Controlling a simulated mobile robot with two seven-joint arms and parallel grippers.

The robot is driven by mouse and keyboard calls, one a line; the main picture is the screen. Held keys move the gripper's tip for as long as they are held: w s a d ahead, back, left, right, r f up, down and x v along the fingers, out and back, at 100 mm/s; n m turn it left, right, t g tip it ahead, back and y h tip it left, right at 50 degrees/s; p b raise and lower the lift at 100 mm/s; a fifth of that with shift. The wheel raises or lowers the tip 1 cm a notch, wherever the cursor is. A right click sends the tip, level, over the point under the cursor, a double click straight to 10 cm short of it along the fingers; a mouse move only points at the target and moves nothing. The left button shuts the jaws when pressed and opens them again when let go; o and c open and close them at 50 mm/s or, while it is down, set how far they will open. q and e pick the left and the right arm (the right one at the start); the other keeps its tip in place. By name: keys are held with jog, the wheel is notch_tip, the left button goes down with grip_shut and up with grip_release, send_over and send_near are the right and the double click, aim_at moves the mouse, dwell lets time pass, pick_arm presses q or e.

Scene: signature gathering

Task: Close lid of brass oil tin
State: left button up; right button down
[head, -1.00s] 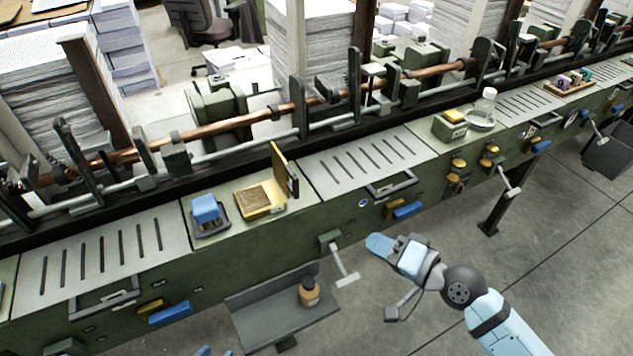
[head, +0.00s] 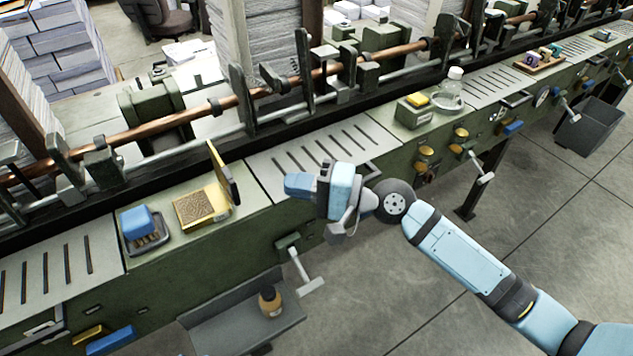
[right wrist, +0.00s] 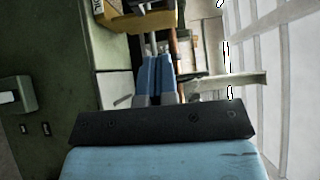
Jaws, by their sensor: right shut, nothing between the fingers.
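The brass oil tin (head: 196,211) sits on the green machine's top ledge, with a brown textured surface inside. Its lid (head: 222,172) stands up, open, along the tin's right side. In the right wrist view part of what looks like the tin (right wrist: 108,12) shows at the top left, cut off by the frame. My right gripper (head: 288,184) is shut and empty, to the right of the lid and apart from it, with its fingers pointing left toward the tin. In the right wrist view its blue fingers (right wrist: 157,62) are together. My left gripper is not in view.
A blue block on a dark tray (head: 143,229) stands just left of the tin. A slotted grey plate (head: 290,160) lies to its right. A copper rod (head: 240,98) with brackets runs behind the ledge. A lever (head: 303,270) and a small bottle (head: 270,300) are below.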

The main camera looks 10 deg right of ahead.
jog(key=a+p, duration=0.1)
jog(key=a, duration=0.6)
jog(key=shift+w+p, duration=0.25)
jog(key=shift+p, duration=0.05)
jog(key=shift+a, duration=0.1)
jog(key=shift+r, duration=0.1)
